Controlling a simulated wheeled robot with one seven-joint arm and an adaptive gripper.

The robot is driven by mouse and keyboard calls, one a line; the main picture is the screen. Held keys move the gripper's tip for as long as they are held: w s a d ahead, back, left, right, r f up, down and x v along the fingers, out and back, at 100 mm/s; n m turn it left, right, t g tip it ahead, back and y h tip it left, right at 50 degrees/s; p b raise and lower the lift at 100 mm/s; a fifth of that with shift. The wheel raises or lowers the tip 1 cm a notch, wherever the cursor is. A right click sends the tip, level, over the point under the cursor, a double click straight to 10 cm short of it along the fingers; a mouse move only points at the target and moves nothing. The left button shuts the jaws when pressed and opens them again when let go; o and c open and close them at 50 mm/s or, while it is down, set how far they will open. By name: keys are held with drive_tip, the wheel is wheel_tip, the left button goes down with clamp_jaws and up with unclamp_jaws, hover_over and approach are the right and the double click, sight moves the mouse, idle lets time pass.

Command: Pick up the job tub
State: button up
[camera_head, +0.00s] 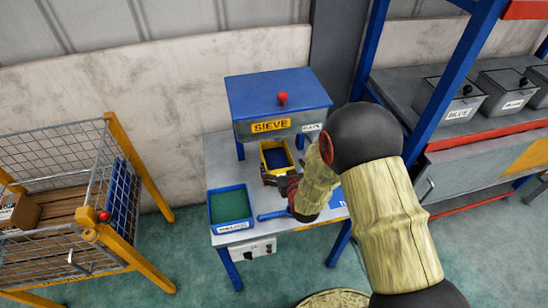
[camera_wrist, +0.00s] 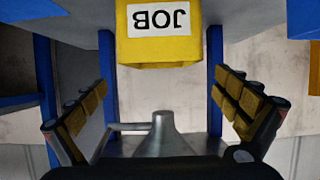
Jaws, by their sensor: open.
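The job tub (camera_head: 264,158) is a small yellow open-topped tub with a dark blue inside, under the front of the sieve in the head view. In the wrist view, which looks upside down, the tub (camera_wrist: 160,50) shows at the top edge with its JOB label inverted. My gripper (camera_head: 279,182) is just in front of the tub in the head view, partly hidden by my arm. In the wrist view my gripper (camera_wrist: 162,84) is open, with its two padded fingers spread wide on either side. Nothing is held between them, and the tub shows beyond the fingertips.
The blue and grey sieve (camera_head: 279,95) stands over the tub on legs. A grey cone-shaped spout (camera_wrist: 163,137) shows in the wrist view. A blue tray with green inside (camera_head: 230,207) sits at the table's left. A mesh cage (camera_head: 60,190) stands left, shelving right.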

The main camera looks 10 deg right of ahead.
drive_tip(key=b+x, duration=0.3)
drive_tip(key=x, duration=0.4)
drive_tip(key=shift+w+a+f, duration=0.1)
drive_tip(key=shift+w+f, duration=0.15)
drive_tip(key=shift+w, duration=0.05)
drive_tip(key=shift+r, duration=0.1)
drive_tip(key=c, duration=0.3)
drive_tip(key=c, duration=1.8)
drive_tip(key=shift+o, duration=0.2)
drive_tip(key=shift+w+r, duration=0.1)
